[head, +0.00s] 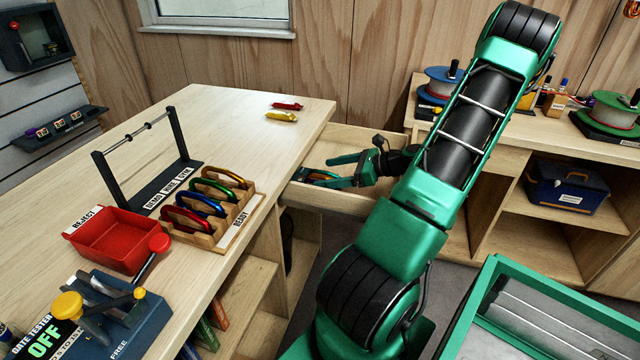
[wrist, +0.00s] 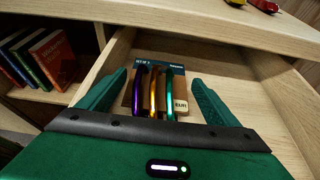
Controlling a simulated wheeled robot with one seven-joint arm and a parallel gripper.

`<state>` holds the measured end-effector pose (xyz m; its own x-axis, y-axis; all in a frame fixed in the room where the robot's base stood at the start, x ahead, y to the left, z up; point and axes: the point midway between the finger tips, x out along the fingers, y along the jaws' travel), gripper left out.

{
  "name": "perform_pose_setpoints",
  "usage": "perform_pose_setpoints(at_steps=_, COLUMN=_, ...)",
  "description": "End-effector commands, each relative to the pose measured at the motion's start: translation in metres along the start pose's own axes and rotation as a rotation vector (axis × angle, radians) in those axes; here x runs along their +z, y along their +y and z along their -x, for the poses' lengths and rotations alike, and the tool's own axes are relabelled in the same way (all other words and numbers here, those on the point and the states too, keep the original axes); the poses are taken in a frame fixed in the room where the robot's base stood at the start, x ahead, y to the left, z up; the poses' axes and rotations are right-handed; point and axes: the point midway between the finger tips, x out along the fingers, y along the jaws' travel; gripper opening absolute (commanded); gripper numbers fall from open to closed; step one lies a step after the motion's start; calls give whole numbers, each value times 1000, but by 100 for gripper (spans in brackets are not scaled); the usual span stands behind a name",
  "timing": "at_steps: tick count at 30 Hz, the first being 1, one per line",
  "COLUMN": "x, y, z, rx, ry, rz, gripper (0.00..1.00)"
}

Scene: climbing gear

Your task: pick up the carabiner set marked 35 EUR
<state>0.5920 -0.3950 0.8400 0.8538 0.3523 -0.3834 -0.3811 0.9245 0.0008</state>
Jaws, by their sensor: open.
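A carabiner set (wrist: 154,92) lies in the open drawer (wrist: 235,75), with purple, orange and teal carabiners side by side on a backing card. A small tag on it seems to read EUR; its number is too small to read. In the head view the set (head: 317,175) shows at the drawer's left end, partly behind a finger. My gripper (head: 340,171) is open over the drawer. In the wrist view my gripper's fingers (wrist: 158,84) stand on either side of the set, with nothing clamped; I cannot tell whether they touch it. The lower end of the set is hidden by my gripper.
The drawer walls and the worktop edge (wrist: 200,25) are close around my gripper. A wooden rack (head: 213,222) of several coloured carabiners stands beside a red reject tray (head: 112,243). Books (wrist: 45,60) fill a shelf at left.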

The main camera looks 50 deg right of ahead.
Motion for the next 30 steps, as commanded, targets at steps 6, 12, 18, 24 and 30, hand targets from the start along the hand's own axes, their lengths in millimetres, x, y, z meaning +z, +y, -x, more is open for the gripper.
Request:
perform_pose_setpoints(at_steps=6, x=0, y=1, z=-33, rx=4, ry=-1, rz=0, gripper=84)
perform_pose_setpoints(at_steps=12, x=0, y=0, z=-45, rx=1, ry=0, rz=1, gripper=84)
perform_pose_setpoints(at_steps=18, x=0, y=0, z=-45, rx=0, ry=0, rz=1, gripper=84)
perform_pose_setpoints(at_steps=24, x=0, y=0, z=-45, rx=0, ry=0, rz=1, gripper=37)
perform_pose_setpoints(at_steps=30, x=0, y=0, z=-45, rx=0, ry=0, rz=1, gripper=37)
